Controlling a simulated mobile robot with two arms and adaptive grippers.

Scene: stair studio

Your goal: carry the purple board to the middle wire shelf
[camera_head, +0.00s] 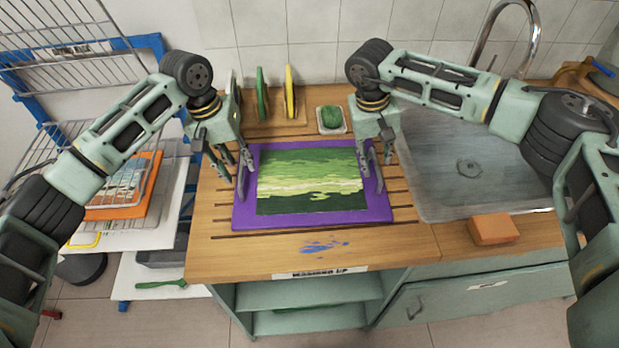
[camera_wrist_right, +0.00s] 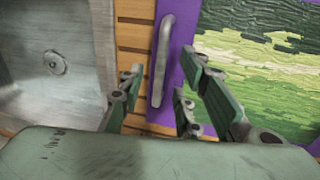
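The purple board (camera_head: 300,217) lies flat on the wooden counter with a green landscape painting (camera_head: 310,180) on it. It has an upright handle at each side; the right one (camera_wrist_right: 161,62) is clear in the right wrist view. My left gripper (camera_head: 233,168) is over the board's left edge, its fingers apart near the left handle (camera_head: 241,178). My right gripper (camera_head: 371,160) is at the right edge; in the wrist view its open fingers (camera_wrist_right: 158,98) stand either side of the right handle, with gaps. The wire shelves (camera_head: 85,75) stand at the left on a blue frame.
An orange board (camera_head: 140,207) lies at the lower part of the rack, by white boards. Behind the purple board are upright plates (camera_head: 289,92) and a green sponge in a dish (camera_head: 331,119). A sink (camera_head: 470,190) and orange block (camera_head: 493,229) are at right.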

